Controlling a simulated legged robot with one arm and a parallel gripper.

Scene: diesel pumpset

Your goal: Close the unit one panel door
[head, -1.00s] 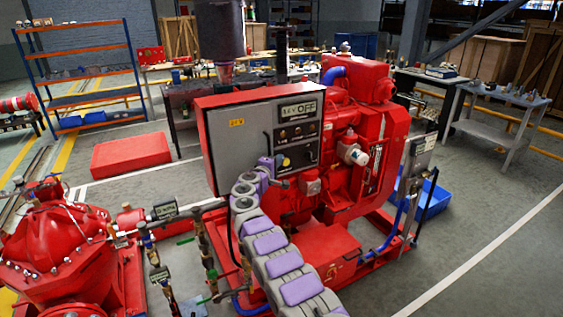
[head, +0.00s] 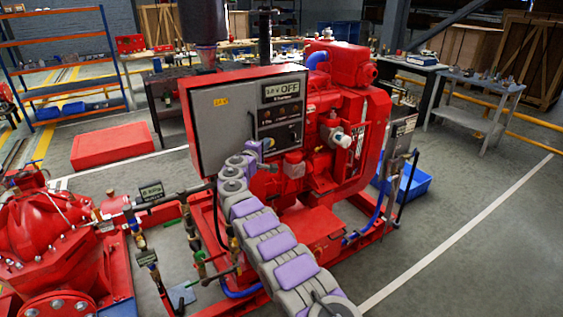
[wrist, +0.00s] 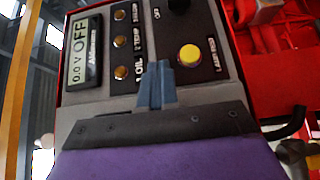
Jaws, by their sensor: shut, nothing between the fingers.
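The unit one panel is a red-edged box with a grey front (head: 222,130) in the middle of the head view. Its right part carries a display (head: 284,90) reading OFF, with knobs and lamps below. The wrist view shows the display (wrist: 85,50) and a yellow button (wrist: 189,53) close up. The front looks nearly flush with the box, but I cannot tell whether the door is fully shut. My gripper (wrist: 157,84) has its blue-grey fingers together and empty, in front of the lower panel face. I cannot tell whether they touch it.
A red engine (head: 345,140) stands right of the panel. Pipes and valves (head: 195,240) and a red pump (head: 50,235) lie to the left. A blue bin (head: 410,185) and grey table (head: 478,115) stand at right. The right foreground floor is clear.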

